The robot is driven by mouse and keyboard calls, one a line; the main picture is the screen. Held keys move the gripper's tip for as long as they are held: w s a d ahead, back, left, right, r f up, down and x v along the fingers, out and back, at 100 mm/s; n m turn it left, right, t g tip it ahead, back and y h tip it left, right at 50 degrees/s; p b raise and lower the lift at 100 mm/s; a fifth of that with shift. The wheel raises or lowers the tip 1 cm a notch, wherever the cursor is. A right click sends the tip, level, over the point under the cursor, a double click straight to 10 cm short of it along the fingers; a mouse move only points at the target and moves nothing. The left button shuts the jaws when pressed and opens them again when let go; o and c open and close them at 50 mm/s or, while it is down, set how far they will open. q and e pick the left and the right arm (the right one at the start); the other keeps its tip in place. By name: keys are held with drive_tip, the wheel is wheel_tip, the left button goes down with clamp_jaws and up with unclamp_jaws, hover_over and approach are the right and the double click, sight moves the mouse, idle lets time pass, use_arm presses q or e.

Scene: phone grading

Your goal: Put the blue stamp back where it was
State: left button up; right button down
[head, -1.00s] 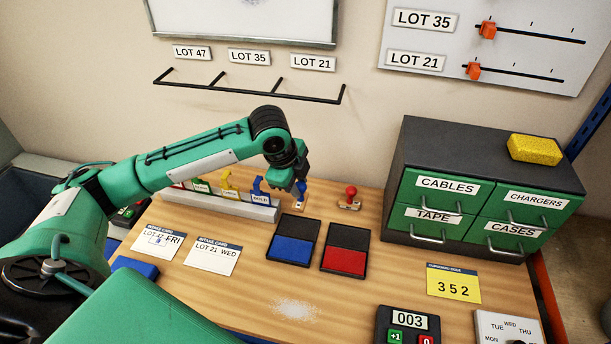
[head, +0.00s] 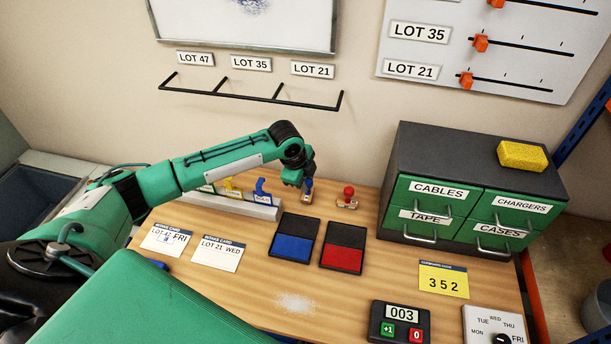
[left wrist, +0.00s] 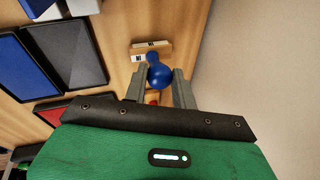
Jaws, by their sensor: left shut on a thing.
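The blue stamp (head: 309,184) is held by my left gripper (head: 305,182) at the back of the table, just left of the red stamp (head: 348,193). In the left wrist view its round blue knob (left wrist: 160,76) sits between the two fingers of my left gripper (left wrist: 162,88). A small wooden piece with white marks (left wrist: 151,50) shows beyond the knob at the stamp's lower end. I cannot tell whether it touches the table or a holder. The red stamp stands upright on its wooden base. My right gripper is not in view.
The blue ink pad (head: 292,247) and red ink pad (head: 342,258) lie open in front of the stamps. A white rack with coloured handles (head: 247,207) is at the left. The drawer cabinet (head: 472,160) stands at the right. A pale smudge (head: 295,303) marks the front table.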

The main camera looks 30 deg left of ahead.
use_arm(q)
drive_tip(key=shift+f, duration=0.15)
drive_tip(key=o, duration=0.8)
drive_tip(key=shift+s+a+r, duration=0.1)
drive_tip(key=shift+r, duration=0.4)
drive_tip(key=b+v, duration=0.3)
drive_tip(key=v, duration=0.8)
drive_tip(key=shift+s+r, duration=0.1)
drive_tip(key=shift+r, duration=0.05)
